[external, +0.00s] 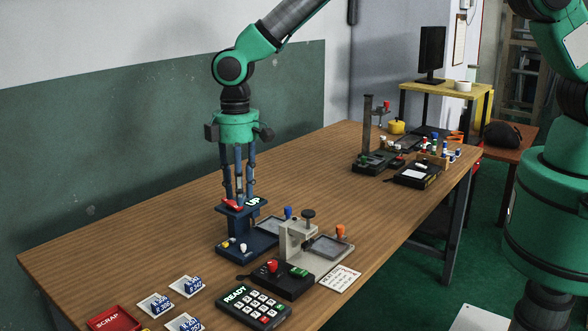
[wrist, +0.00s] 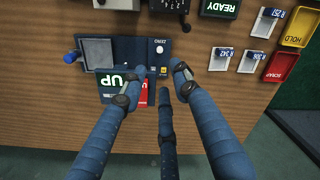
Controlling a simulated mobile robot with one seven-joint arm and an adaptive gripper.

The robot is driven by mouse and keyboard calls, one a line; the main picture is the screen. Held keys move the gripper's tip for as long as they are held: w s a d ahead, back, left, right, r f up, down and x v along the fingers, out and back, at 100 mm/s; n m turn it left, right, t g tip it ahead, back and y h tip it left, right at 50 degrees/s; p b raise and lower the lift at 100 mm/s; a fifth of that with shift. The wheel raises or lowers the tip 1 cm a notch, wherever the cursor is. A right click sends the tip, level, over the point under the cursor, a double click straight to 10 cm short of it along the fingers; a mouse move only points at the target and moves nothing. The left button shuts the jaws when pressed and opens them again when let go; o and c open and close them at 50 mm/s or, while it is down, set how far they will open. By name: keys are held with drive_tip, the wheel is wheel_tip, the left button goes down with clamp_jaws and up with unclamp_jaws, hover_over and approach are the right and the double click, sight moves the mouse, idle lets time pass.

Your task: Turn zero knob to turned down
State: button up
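The blue device (external: 247,246) stands on the table under my gripper. In the wrist view its dark panel (wrist: 128,50) carries a ZERO label with a small pale knob (wrist: 159,49) just below it. A small pale knob also shows on the device in the external view (external: 243,247). My gripper (external: 238,196) has three blue fingers pointing down above the device's raised UP block (external: 255,202). In the wrist view the fingertips (wrist: 158,74) are spread apart with nothing between them. The knob lies slightly beyond the fingertips, and I see no contact. I cannot read the knob's angle.
A grey gauge stand (external: 298,240) with a black box (external: 283,283) stands right of the device. A READY keypad (external: 254,307), labelled blocks and a red SCRAP tray (external: 114,319) are at the near side. Another instrument (external: 372,160) stands farther back. The table's left middle is clear.

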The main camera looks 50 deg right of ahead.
sight(243, 245)
wheel_tip(243, 245, down, 13)
drive_tip(key=shift+s+a+f+b, duration=0.1)
drive_tip(key=shift+s+a+b, duration=0.05)
drive_tip(key=shift+b, duration=0.35)
drive_tip(key=shift+c, duration=0.5)
clamp_jaws()
